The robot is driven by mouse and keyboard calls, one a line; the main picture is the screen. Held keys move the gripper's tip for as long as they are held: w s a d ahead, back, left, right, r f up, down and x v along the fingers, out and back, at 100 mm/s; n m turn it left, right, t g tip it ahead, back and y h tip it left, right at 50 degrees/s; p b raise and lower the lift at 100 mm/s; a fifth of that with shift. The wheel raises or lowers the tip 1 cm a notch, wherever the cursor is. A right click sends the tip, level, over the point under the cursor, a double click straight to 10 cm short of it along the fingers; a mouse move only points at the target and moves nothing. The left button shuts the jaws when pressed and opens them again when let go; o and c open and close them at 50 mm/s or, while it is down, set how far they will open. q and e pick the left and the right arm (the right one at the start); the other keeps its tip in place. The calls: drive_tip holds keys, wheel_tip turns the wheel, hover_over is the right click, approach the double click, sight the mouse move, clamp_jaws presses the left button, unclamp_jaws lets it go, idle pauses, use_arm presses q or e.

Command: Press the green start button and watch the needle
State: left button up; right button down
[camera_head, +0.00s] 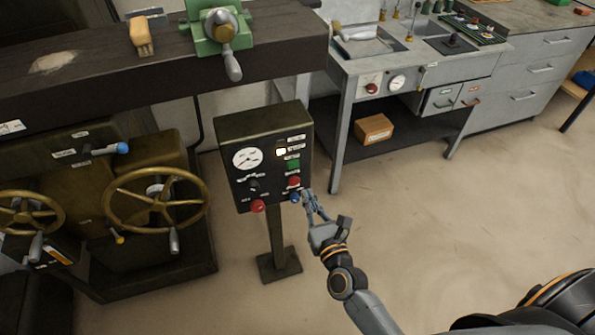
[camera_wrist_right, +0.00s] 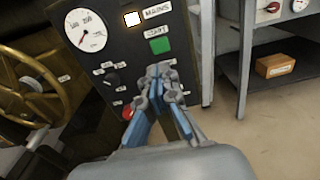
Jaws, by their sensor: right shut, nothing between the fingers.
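The green start button (camera_head: 293,164) is a square on the dark control box (camera_head: 231,130), under a lit "mains" lamp (camera_head: 281,152). It also shows in the right wrist view (camera_wrist_right: 159,45), just above the fingers. My right gripper (camera_head: 308,196) is shut and empty in front of the box's lower right, below the green button. In the right wrist view its fingertips (camera_wrist_right: 160,72) hide part of the panel. My left gripper is not in view.
A machine with brass handwheels (camera_head: 155,198) stands left. A grey bench (camera_head: 345,75) stands behind right. The floor at right is clear.

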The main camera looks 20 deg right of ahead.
sight(294, 165)
drive_tip(key=w+p, duration=0.1)
drive_tip(key=w, duration=0.8)
drive_tip(key=shift+a, duration=0.15)
